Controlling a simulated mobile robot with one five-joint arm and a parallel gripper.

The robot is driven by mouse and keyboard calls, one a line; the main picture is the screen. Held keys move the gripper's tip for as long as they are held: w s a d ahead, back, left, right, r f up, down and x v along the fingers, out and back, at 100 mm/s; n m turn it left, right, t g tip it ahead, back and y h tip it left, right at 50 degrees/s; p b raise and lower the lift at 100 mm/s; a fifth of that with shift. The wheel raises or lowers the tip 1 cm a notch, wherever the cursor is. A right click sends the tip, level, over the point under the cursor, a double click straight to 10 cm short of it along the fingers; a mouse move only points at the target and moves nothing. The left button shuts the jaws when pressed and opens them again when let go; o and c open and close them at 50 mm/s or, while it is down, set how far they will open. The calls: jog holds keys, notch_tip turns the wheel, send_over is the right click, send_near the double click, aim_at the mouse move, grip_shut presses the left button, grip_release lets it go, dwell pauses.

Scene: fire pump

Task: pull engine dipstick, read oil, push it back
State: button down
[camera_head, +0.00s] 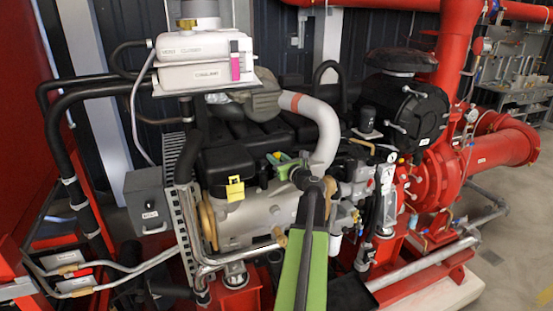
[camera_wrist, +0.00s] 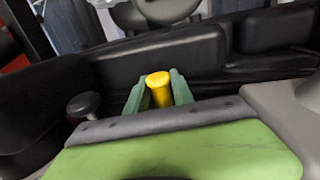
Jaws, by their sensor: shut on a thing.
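The yellow dipstick handle (camera_wrist: 159,88) stands upright between the two green fingers of my gripper (camera_wrist: 158,92) in the wrist view. The fingers are shut on it. Below the handle the dipstick is hidden by my gripper, so I cannot tell how deep it sits. In the head view my arm reaches up to the engine (camera_head: 245,215), and my gripper (camera_head: 284,160) is at its top edge, beside the black cover.
A black knob (camera_wrist: 83,104) stands left of my gripper. A yellow tag (camera_head: 235,188) hangs on the engine front. A grey curved pipe (camera_head: 326,130) rises close to the right. A white coolant tank (camera_head: 205,62) stands above, and a red pump (camera_head: 436,172) at right.

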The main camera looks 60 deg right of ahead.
notch_tip(320, 180, up, 9)
jog(key=p, duration=0.7)
jog(key=shift+f, duration=0.35)
jog(key=c, duration=1.5)
grip_release()
jog(key=shift+c, duration=0.2)
jog(key=o, duration=0.3)
jog(key=shift+s, duration=0.15)
